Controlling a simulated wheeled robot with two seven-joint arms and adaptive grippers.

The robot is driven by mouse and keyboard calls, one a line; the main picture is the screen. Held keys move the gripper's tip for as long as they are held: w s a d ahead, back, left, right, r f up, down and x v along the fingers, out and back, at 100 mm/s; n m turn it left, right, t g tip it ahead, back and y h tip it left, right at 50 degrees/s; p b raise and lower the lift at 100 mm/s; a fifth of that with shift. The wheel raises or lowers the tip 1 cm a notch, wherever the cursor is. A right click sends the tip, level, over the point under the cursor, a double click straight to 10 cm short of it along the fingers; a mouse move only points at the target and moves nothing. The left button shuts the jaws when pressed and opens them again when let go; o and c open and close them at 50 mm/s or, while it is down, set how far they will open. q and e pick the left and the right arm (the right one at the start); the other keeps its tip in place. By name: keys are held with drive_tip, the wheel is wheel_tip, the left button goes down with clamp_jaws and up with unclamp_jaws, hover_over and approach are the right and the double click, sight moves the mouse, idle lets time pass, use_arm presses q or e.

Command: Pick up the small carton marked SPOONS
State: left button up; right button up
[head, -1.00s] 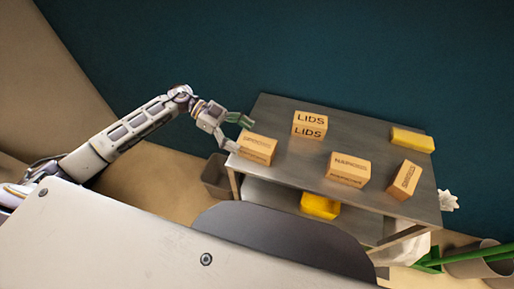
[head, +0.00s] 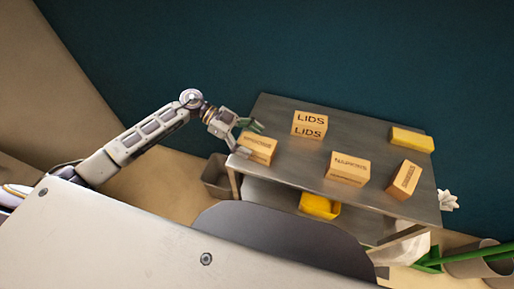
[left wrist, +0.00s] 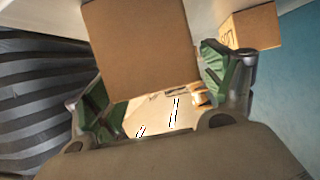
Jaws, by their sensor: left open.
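A small tan carton (head: 260,153) stands at the left end of the metal table; its label is too small to read surely, so I cannot tell if it says SPOONS. My left gripper (head: 250,139) is open at this carton's upper left side, its fingers reaching toward it. In the left wrist view a plain brown carton face (left wrist: 140,45) fills the top middle, between and beyond the open green-padded fingers (left wrist: 157,92). I cannot tell whether they touch it. Another small carton (head: 404,180) at the table's right has an unreadable label. My right gripper is not in view.
The LIDS carton (head: 309,124) is behind and right of the left carton. The NAPKINS carton (head: 347,169) is near the front edge. A yellow block (head: 412,139) lies at the back right. A yellow bin (head: 320,206) is on the lower shelf. The table's middle (head: 295,155) is bare.

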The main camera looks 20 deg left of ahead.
use_arm(q)
drive_tip(key=shift+x, duration=1.1)
